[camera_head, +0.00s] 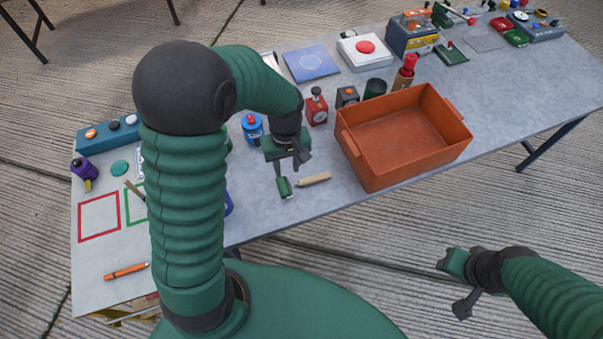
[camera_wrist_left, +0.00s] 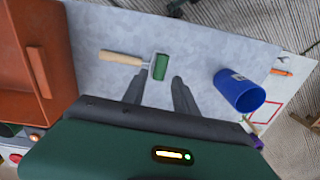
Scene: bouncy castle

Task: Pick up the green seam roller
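The green seam roller lies on the grey table near its front edge. Its green head (camera_head: 284,188) and pale wooden handle (camera_head: 314,179) show in the head view, with the handle pointing right. In the left wrist view the roller head (camera_wrist_left: 160,67) appears just beyond and between the fingertips, with the handle (camera_wrist_left: 120,57) to the left. My left gripper (camera_head: 289,165) is open and empty, above the table close to the roller head; I cannot tell the exact height gap. My right gripper (camera_head: 455,286) looks open and empty, off the table's front side.
An orange bin (camera_head: 400,140) stands right of the roller. A blue cup (camera_wrist_left: 238,90) is on the other side. My left arm hides part of the table.

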